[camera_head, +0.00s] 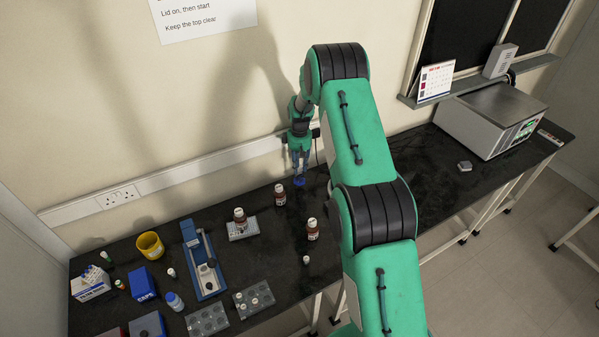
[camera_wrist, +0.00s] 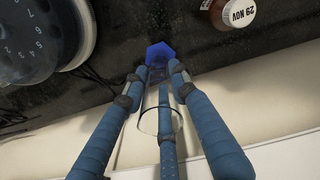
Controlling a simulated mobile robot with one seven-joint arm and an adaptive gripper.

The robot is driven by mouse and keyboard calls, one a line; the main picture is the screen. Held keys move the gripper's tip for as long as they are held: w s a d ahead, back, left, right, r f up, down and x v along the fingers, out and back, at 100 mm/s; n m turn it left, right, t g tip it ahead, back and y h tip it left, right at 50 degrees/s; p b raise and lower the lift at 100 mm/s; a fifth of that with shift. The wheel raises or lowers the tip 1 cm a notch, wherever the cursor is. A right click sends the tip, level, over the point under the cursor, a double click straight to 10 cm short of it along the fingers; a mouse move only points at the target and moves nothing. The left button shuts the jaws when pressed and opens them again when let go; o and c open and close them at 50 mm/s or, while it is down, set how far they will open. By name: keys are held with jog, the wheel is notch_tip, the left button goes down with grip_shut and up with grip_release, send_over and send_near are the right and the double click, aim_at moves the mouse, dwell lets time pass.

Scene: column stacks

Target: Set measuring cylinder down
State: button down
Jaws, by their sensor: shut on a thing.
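The measuring cylinder is clear glass with a blue six-sided base (camera_wrist: 158,54). My gripper (camera_wrist: 160,78) is shut on its glass body, with blue fingers on both sides and one in front. The open rim points towards the wrist camera and the base points away, towards the dark bench. In the head view, my gripper (camera_head: 299,158) is at the back of the bench near the wall, with the blue base (camera_head: 299,181) below the fingers. I cannot tell whether the base touches the bench.
A brown bottle (camera_head: 279,195) stands close by; a brown bottle labelled 29 NOV (camera_wrist: 232,12) shows in the wrist view. A round numbered device (camera_wrist: 38,42) and cables are on its left. The wall is close behind.

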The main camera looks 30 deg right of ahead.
aim_at(300, 171)
jog(key=shift+f, duration=1.75)
jog(key=shift+f, duration=0.2)
jog(key=c, duration=1.4)
grip_release()
jog(key=shift+r, duration=0.15)
notch_tip(300, 171, up, 12)
jog(key=shift+r, duration=0.1)
